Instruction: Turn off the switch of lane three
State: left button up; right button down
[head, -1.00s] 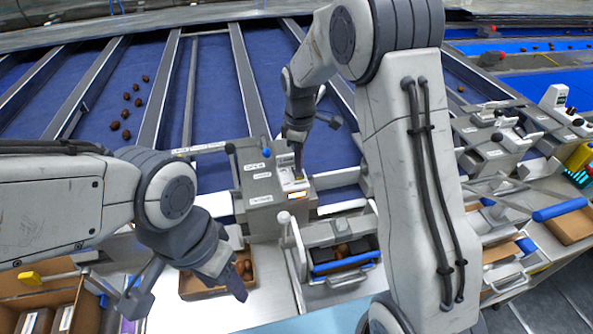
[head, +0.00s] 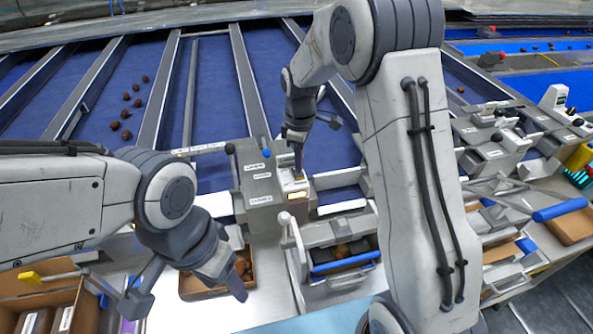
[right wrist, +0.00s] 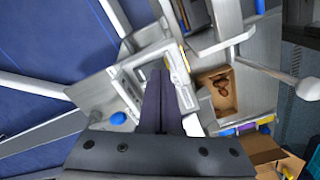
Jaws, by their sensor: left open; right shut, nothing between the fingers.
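A grey control box (head: 258,210) with white labels, too small to read, stands at the foot of the blue lanes. A white switch plate (head: 285,180) with an orange-lit window (head: 299,196) is on its right side. My right gripper (head: 298,172) is shut and empty, pointing down with its tips at the plate; I cannot tell if they touch. In the right wrist view, the closed fingers (right wrist: 157,95) lie beside the white plate (right wrist: 180,78). The switch's position and lane number cannot be read. My left gripper (head: 232,278) is open and empty, over a carton.
A carton (head: 188,290) of dates lies under my left gripper. A hopper with a blue handle (head: 345,263) stands right of the box. Similar grey stations (head: 490,140) are further right. Dates (head: 127,112) lie on a left lane.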

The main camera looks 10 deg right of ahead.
aim_at(299, 175)
jog(key=shift+f+b, duration=0.65)
jog(key=shift+f, duration=0.4)
dwell(0.9)
notch_tip(299, 175, up, 7)
jog(key=p, duration=0.6)
jog(key=shift+r, duration=0.1)
dwell(0.4)
